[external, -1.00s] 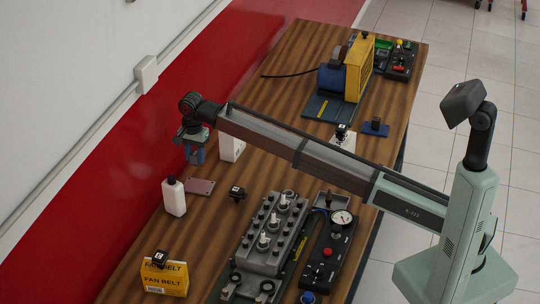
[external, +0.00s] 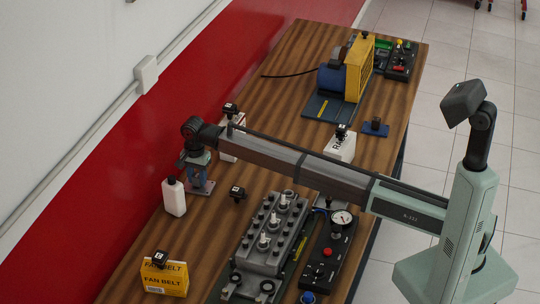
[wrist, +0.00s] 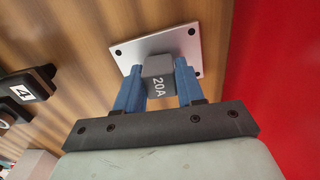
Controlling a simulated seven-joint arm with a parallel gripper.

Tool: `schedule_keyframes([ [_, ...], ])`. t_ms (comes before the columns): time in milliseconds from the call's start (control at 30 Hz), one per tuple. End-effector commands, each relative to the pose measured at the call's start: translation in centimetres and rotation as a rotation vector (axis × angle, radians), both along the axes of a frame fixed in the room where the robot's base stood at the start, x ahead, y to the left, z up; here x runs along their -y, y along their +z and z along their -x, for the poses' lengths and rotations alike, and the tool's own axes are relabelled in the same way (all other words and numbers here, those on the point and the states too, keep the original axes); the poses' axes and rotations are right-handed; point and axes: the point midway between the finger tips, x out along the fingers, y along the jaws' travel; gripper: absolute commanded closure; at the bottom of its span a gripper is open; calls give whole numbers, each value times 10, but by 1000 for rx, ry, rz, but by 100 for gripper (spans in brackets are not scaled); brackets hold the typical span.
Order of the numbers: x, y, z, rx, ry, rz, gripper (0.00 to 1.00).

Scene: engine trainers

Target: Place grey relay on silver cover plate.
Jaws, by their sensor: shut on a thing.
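My gripper (wrist: 162,88) has its blue fingers shut on the grey relay (wrist: 158,82), which is marked 20A, in the wrist view. The silver cover plate (wrist: 190,42) lies flat on the wooden table beyond the relay, with dark holes at its corners. The relay overlaps the plate in this view; I cannot tell whether it touches it. In the external view my gripper (external: 198,182) is low over the plate (external: 207,191), which shows only around the fingers. The relay is hidden there.
A white bottle (external: 174,197) stands close left of the plate. A small black numbered part (external: 237,193) sits to its right. A white box (external: 230,149) stands behind. The engine block (external: 274,235) and a yellow fan belt box (external: 164,279) are nearer the front.

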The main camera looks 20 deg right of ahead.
Motion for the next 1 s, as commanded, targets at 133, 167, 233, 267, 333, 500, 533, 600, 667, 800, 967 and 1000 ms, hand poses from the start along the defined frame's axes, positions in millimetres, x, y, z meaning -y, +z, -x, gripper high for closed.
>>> schedule_keyframes([
  [133,0,-1,0,0,0,0,92],
  [167,0,-2,0,0,0,0,92],
  [233,0,-3,0,0,0,0,60],
  [267,0,-2,0,0,0,0,57],
  [333,0,-2,0,0,0,0,51],
  [500,0,-2,0,0,0,0,37],
  [533,0,-2,0,0,0,0,37],
  [600,0,-2,0,0,0,0,37],
  [667,0,-2,0,0,0,0,37],
  [800,0,1,0,0,0,0,37],
  [967,-1,19,-1,1,0,-1,37],
  [1000,-1,26,-1,1,0,-1,37],
])
